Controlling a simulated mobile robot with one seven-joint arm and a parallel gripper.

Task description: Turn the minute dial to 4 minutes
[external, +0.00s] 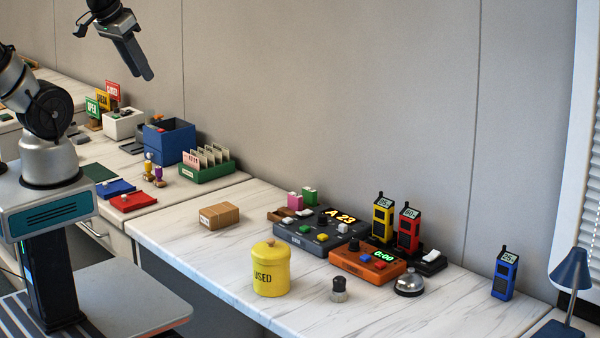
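The orange timer box (345,264) sits on the right-hand counter, and its green display (383,256) reads 0:00. A black knob (367,246), which looks like the minute dial, is on the box's back left part. Its pointer mark is too small to read. My gripper (147,76) is high at the upper left, pointing down, far from the timer and touching nothing. Its fingers look close together, but I cannot tell whether they are open or shut.
A dark console (300,241) showing A 23 stands left of the timer. Yellow (383,218) and red (408,230) handheld radios stand behind it. A silver bell (409,284), a small dark-knobbed object (339,291) and a yellow canister (271,272) stand in front. The counter's front right is clear.

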